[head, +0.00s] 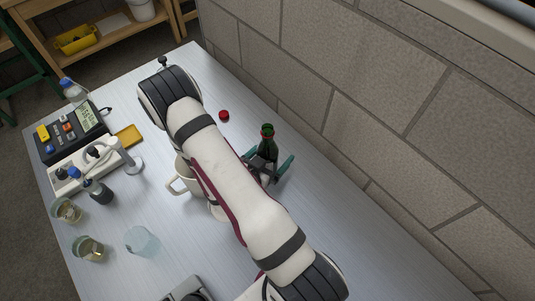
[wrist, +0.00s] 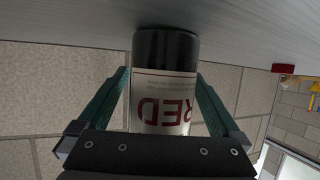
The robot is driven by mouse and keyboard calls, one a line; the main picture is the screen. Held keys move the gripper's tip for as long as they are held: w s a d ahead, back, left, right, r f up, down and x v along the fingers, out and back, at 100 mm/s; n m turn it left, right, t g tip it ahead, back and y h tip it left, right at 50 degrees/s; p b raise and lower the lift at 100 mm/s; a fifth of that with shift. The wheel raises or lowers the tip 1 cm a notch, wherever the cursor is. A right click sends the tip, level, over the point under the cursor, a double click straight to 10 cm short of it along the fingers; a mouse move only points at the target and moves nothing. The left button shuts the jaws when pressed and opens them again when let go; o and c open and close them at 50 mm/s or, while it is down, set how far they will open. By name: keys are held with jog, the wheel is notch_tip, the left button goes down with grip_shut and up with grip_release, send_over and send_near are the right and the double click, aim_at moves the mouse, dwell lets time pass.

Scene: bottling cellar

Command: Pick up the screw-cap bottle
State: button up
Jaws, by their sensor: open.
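The screw-cap bottle (head: 267,147) stands upright on the table near the wall side, dark green with a red ring at its open-looking neck. In the wrist view, which is upside down, its white label (wrist: 163,108) reads RED above a dark base end. My gripper (head: 268,168) has its green fingers open on either side of the bottle's body. In the wrist view the fingers flank the bottle, close to it; I cannot tell whether either touches. My arm hides part of the bottle's lower body in the head view. A red cap (head: 224,115) lies on the table behind it.
A pale mug (head: 181,184) stands left of my arm, partly hidden by it. A block wall (head: 330,70) runs behind the table. The table's right part is clear.

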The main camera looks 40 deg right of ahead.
jog(key=c, duration=1.6)
jog(key=shift+r, duration=0.15)
